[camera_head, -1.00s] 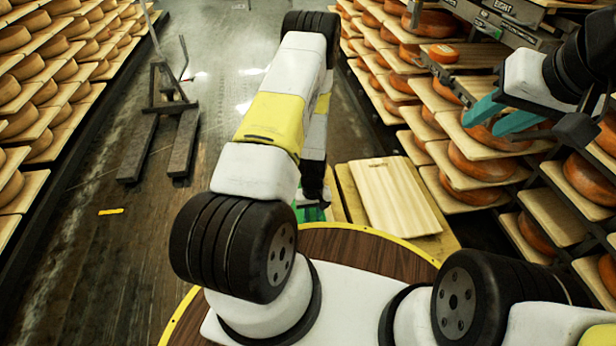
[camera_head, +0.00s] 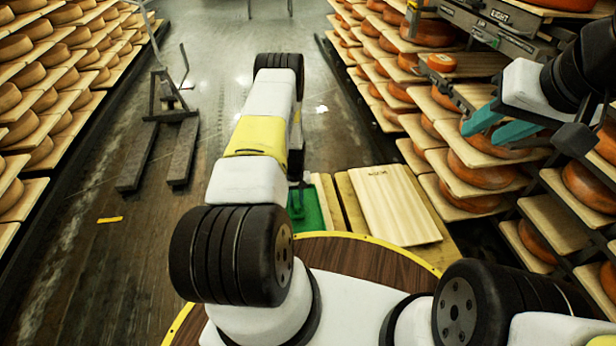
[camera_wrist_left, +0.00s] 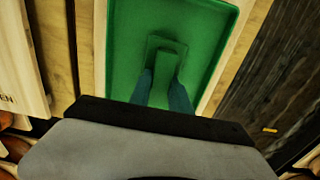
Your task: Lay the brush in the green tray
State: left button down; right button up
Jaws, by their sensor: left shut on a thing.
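The green brush (camera_wrist_left: 167,60) is in the left wrist view, between the blue-teal fingers of my left gripper (camera_wrist_left: 162,84), which is shut on it. The brush is over the inside of the green tray (camera_wrist_left: 120,45); I cannot tell whether it touches the tray floor. In the head view the tray (camera_head: 313,212) shows partly beside my left arm, which hides the rest, and the left fingertips are hard to make out there. My right gripper (camera_head: 500,126) has its teal fingers apart and empty, near the cheese shelves at right.
A pale wooden board (camera_head: 393,205) lies on the planks right of the tray. Cheese racks stand at left (camera_head: 40,110) and right (camera_head: 480,170). A pallet truck (camera_head: 160,140) stands on the floor at left. The aisle floor between is mostly clear.

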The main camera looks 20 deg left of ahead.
pick_arm(q)
jog(key=shift+w+f, duration=0.1)
jog(key=shift+f, duration=0.65)
jog(key=shift+f, duration=0.2)
jog(key=c, duration=1.2)
grip_release()
jog(key=shift+r, duration=0.1)
